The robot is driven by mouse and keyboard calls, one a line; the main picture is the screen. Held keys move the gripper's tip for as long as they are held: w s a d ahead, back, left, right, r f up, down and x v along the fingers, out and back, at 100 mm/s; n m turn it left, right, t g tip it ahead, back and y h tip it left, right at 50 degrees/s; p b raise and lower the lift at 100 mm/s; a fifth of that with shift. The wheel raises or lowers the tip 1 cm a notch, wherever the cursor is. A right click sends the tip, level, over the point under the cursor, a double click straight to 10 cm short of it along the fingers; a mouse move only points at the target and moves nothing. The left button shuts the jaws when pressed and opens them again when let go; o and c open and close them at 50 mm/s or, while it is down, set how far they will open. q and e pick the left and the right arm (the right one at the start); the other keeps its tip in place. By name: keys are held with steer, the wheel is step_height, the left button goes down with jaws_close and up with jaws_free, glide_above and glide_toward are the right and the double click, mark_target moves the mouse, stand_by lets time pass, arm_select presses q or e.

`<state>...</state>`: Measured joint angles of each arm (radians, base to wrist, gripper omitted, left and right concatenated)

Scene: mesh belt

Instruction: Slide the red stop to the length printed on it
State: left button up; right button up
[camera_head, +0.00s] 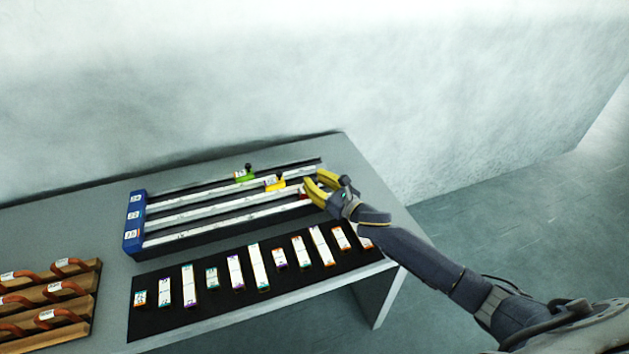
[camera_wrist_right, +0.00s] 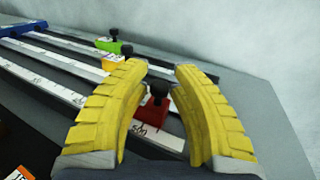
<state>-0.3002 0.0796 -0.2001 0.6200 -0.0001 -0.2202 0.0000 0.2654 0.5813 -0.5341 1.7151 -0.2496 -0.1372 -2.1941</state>
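The red stop (camera_wrist_right: 156,110), with a black knob on top, sits on the nearest rail towards its right end. In the head view only a sliver of the red stop (camera_head: 304,195) shows beside my right gripper. My right gripper (camera_head: 311,189) is over that end of the rails. In the wrist view its yellow fingers (camera_wrist_right: 160,72) are apart, with the red stop between and beyond them; I cannot tell whether they touch it. A white label on the stop is partly hidden and its number is unclear. The left gripper is not in view.
A green stop (camera_head: 243,174) and a yellow stop (camera_head: 275,183) sit on the farther rails. A blue end block (camera_head: 135,222) closes the rails at left. Several labelled pieces lie on a black mat (camera_head: 150,324) in front. Wooden racks (camera_head: 78,317) stand at far left.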

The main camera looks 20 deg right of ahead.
steer(key=c, duration=0.4)
jaws_close()
steer(key=shift+r, duration=0.1)
steer(key=shift+a, duration=0.1)
